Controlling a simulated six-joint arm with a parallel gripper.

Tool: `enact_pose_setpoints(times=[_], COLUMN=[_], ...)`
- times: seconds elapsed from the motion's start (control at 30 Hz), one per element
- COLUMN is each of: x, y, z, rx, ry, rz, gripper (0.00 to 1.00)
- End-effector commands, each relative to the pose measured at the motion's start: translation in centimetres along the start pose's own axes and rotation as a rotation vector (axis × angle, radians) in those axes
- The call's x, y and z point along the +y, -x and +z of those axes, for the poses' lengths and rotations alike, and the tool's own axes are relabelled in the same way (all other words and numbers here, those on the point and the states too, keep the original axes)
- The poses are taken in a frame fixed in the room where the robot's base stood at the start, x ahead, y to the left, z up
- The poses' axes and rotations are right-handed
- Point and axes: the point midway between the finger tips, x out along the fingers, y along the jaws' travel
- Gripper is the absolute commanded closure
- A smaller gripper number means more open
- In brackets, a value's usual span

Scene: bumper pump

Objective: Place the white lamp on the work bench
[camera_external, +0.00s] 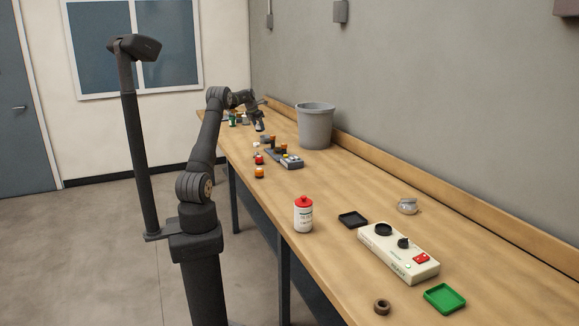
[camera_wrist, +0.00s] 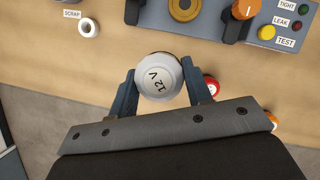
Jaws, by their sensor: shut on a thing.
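The white lamp (camera_wrist: 160,78), a round white top marked "12 V", sits between the two fingers of my gripper (camera_wrist: 163,88) in the wrist view. The fingers are shut on its sides. In the outside view my gripper (camera_external: 259,126) is above the far part of the wooden work bench (camera_external: 340,190), pointing down. The lamp is too small there to make out clearly, and its lower part is hidden in the wrist view. The bench surface also shows in the wrist view (camera_wrist: 115,75).
Red (camera_wrist: 212,85) and orange (camera_wrist: 271,122) round pieces stand right of the lamp. A grey test unit (camera_wrist: 215,18) and a white ring (camera_wrist: 88,28) by a "SCRAP" label lie beyond. A grey bin (camera_external: 315,127) stands against the wall. Bare bench lies left of the lamp.

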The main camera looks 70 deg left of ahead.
Motion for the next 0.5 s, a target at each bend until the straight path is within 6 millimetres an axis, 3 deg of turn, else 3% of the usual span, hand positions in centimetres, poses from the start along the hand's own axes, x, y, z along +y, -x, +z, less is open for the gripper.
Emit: enact_pose_setpoints(times=[0.1, 0.27, 0.5], x=[3.1, 6.0, 5.6], y=[0.3, 0.7, -3.1], z=[-1.1, -2.2, -3.6], rx=[-0.003, -0.004, -0.002], ry=[0.053, 0.102, 0.098], rz=[0.022, 0.042, 0.038], gripper=[0.79, 0.79, 0.79])
